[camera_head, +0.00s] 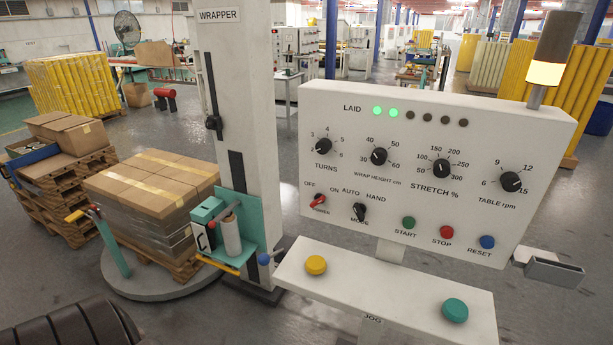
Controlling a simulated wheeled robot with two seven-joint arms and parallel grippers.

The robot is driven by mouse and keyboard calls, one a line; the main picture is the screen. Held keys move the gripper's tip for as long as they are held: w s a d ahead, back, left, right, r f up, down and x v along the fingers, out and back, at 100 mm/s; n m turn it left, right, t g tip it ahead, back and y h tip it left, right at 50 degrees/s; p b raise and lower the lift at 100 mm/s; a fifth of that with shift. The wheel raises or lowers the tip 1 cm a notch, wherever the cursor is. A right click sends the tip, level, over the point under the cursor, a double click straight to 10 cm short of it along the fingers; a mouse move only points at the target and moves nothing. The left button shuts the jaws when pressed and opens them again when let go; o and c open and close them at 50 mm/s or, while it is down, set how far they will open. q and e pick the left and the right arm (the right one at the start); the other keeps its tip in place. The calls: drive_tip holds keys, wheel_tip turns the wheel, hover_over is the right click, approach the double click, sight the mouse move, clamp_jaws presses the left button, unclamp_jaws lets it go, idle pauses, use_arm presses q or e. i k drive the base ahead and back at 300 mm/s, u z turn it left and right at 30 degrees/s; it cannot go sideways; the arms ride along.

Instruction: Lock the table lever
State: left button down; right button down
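A teal lever post (112,245) stands at the left edge of the round grey turntable (155,290). A strapped stack of cartons (150,190) sits on a pallet on the turntable. Another small lever with a blue ball (264,258) is at the foot of the wrapper mast (245,110). Neither of my grippers can be made out in view.
The white control panel (340,205) fills the right, with two green lamps lit. Its lower shelf (385,290) carries a yellow and a teal button. A film roll (231,235) sits in the teal carriage. A pallet stack (55,190) stands behind the turntable at left.

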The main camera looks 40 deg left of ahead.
sight(263, 259)
drive_tip(key=u, duration=1.45)
drive_tip(key=k, duration=0.25)
